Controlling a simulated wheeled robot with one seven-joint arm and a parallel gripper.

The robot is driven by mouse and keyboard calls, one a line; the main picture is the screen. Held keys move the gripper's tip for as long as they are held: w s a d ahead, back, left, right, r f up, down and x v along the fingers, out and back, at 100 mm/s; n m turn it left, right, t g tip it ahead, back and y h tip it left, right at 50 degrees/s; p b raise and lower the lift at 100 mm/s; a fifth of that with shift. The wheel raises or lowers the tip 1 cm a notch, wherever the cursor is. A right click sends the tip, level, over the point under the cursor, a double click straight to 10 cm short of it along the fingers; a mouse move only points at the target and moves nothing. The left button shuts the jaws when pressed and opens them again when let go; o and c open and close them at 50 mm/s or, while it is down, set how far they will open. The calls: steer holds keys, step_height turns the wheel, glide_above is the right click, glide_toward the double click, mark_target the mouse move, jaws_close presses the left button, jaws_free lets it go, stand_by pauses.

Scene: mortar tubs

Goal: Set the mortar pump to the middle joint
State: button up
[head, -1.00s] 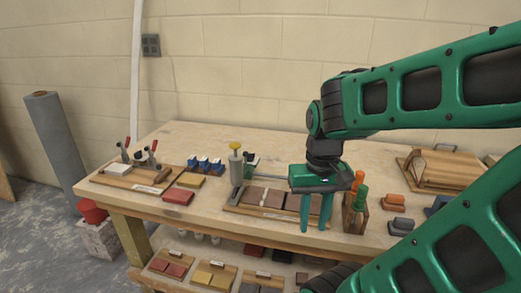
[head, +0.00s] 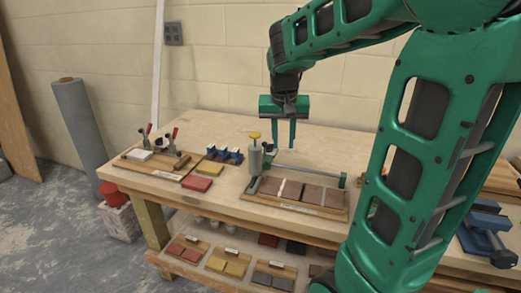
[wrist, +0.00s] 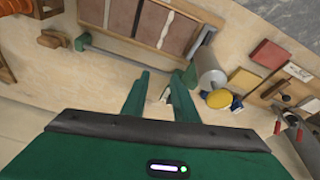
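The mortar pump is a grey upright cylinder (head: 255,162) with a yellow knob on top. It stands at the left end of a rail (head: 305,170) behind a wooden board (head: 300,207) with several brown tiles. A pale strip (head: 281,188) shows in a joint between tiles near the board's left side. My gripper (head: 285,148) points down, open and empty, above the table just right of and behind the pump. In the wrist view its fingers (wrist: 162,75) are apart, with the pump (wrist: 211,72) beside them and not between them. The tiles (wrist: 122,15) lie beyond the rail.
Red (head: 197,184) and yellow (head: 209,169) blocks, small blue items (head: 223,154) and a board with red-handled clamps (head: 150,165) stand to the left. A blue vise (head: 487,230) is at the right. Bare tabletop (head: 335,148) lies behind the rail.

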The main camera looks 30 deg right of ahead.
steer(key=t, duration=0.1)
glide_toward(265, 143)
steer(key=f, duration=0.2)
steer(key=x, duration=1)
steer(key=shift+w+d, duration=0.2)
steer(key=shift+w, duration=0.15)
